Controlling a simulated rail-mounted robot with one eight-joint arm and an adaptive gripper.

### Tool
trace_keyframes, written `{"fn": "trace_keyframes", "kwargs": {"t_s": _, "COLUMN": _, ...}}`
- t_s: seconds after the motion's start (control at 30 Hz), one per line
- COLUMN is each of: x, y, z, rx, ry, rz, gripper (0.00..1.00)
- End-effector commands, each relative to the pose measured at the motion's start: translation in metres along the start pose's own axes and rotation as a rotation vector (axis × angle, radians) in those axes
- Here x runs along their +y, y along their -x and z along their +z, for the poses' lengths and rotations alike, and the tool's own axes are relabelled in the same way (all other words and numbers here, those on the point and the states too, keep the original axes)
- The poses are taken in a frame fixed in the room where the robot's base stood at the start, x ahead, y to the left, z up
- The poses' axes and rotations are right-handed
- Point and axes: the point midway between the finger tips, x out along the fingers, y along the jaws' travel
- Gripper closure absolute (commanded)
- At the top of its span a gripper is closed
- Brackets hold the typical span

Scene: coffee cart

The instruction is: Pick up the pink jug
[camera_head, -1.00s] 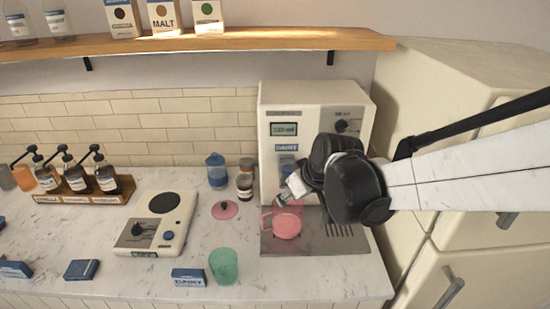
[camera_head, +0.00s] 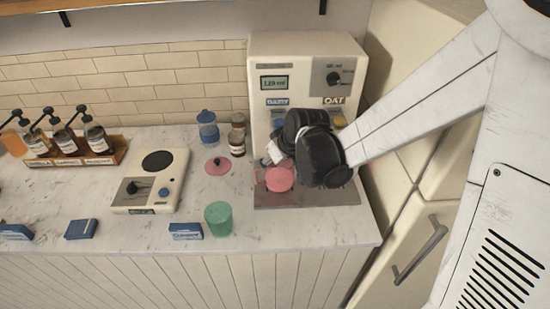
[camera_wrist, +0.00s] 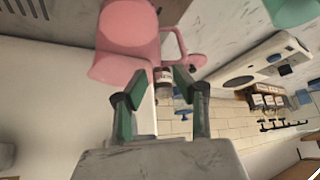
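The pink jug (camera_head: 279,179) stands on the tray (camera_head: 318,193) of the cream dispenser, partly covered by my gripper in the head view. In the wrist view the jug (camera_wrist: 124,42) is large at the upper left, with its handle (camera_wrist: 181,44) on the right side. My gripper (camera_head: 271,153) is close by the jug's upper part in the head view. In the wrist view its two green fingers (camera_wrist: 160,79) are apart with nothing held between them. The fingertips lie just below the jug and handle in that picture. Whether they touch the jug I cannot tell.
The dispenser (camera_head: 305,55) stands right behind the jug. A pink lid (camera_head: 217,166), a green cup (camera_head: 219,219), a blue jar (camera_head: 208,128) and brown jars (camera_head: 237,137) are to the left. A scale (camera_head: 150,190) and syrup bottles (camera_head: 68,142) stand further left.

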Motion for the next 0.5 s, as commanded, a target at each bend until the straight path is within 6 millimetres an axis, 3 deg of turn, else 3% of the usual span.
{"fn": "trace_keyframes", "kwargs": {"t_s": 0.23, "x": 0.000, "y": -0.020, "z": 0.000, "rx": 0.000, "ry": 0.000, "rz": 0.000, "gripper": 0.73}}
{"fn": "trace_keyframes", "kwargs": {"t_s": 0.5, "x": 0.000, "y": -0.024, "z": 0.000, "rx": 0.000, "ry": 0.000, "rz": 0.000, "gripper": 0.73}}
